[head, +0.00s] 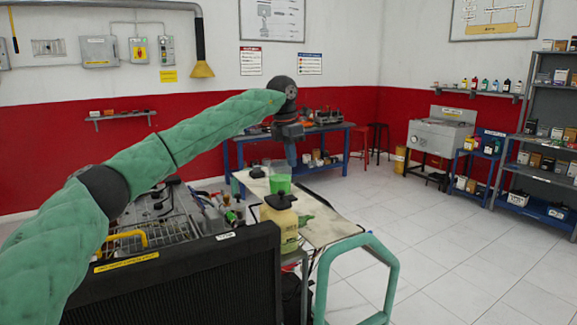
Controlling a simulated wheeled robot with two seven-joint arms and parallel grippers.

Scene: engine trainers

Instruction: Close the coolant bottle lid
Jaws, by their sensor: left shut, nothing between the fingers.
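A pale yellow bottle (284,232), which looks like the coolant bottle, stands upright behind the right end of the black radiator. A dark lid (279,201) is at its top; I cannot tell whether it is fully shut. My left arm reaches across from the left. My left gripper (291,162) points down and is shut and empty. In the picture it is above the lid and overlaps the top of a clear container with green liquid (280,184). I see no contact with the lid. My right gripper is out of view.
The black radiator (180,285) fills the lower front, with engine parts (160,208) behind it. A light bench top (325,222) and a green tube frame (375,255) are at right. The tiled floor farther right is clear.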

